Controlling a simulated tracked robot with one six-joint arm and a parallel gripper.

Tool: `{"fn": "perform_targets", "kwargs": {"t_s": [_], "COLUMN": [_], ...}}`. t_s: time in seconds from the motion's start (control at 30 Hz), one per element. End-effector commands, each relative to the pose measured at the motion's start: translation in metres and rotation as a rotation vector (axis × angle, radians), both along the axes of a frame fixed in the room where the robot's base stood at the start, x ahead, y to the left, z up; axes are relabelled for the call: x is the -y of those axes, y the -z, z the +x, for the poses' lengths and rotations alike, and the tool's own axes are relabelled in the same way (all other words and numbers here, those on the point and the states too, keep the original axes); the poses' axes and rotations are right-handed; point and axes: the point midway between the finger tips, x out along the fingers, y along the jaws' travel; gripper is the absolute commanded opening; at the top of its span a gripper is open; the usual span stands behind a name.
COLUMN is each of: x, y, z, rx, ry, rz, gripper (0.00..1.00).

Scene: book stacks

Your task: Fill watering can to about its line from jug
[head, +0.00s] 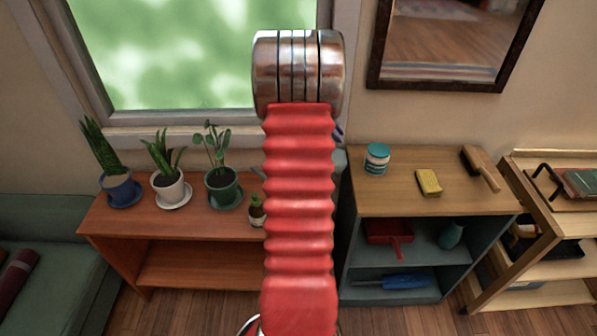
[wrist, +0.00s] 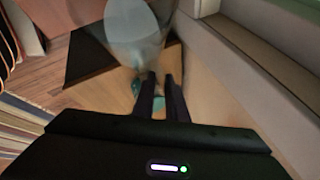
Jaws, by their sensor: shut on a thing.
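My gripper (wrist: 160,82) shows in the wrist view as two dark fingers closed on a teal part (wrist: 158,104), which looks like a handle. A translucent, pale grey-blue vessel, apparently the jug (wrist: 138,32), is just beyond the fingertips, blurred and cut off by the top edge. Its water level cannot be told. In the head view my red arm hides the gripper and most of what is behind it.
Several potted plants, one in a white pot (head: 171,190), stand on the red-brown shelf unit (head: 190,250) below the window.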

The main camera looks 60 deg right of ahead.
Motion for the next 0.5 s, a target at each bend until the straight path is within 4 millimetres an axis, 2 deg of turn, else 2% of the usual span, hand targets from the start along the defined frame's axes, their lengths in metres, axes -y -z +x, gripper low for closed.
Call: {"fn": "perform_targets", "kwargs": {"t_s": [0.5], "x": [-0.0006], "y": [-0.0016], "z": [0.002], "rx": [-0.022], "ry": [0.0], "rz": [-0.015], "gripper": [0.0]}}
